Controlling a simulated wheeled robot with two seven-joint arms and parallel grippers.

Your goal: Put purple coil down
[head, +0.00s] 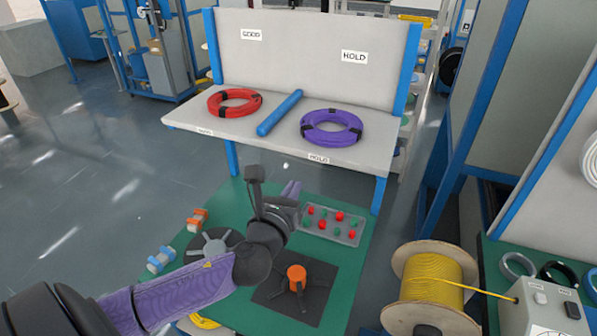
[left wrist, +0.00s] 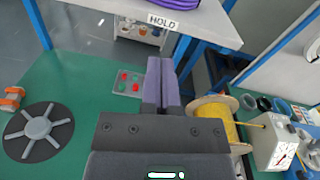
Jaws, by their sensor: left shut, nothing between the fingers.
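The purple coil (head: 331,126) lies flat on the right side of the white bench (head: 375,157), above the front HOLD label (head: 318,159). Its lower edge also shows at the top of the left wrist view (left wrist: 176,4). A red coil (head: 235,102) lies on the left side of the bench. A blue bar (head: 280,113) lies between the two coils. My left gripper (head: 291,190) is over the green table, in front of the bench and apart from the purple coil. Its fingers (left wrist: 162,85) are together and empty. My right gripper does not show.
The green table (head: 345,270) holds a grey tray (head: 333,225) of red and green pieces, an orange hub on a black base (head: 297,278), a grey spoked disc (head: 214,246) and orange and blue clamps. A yellow cable spool (head: 435,285) stands at the right.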

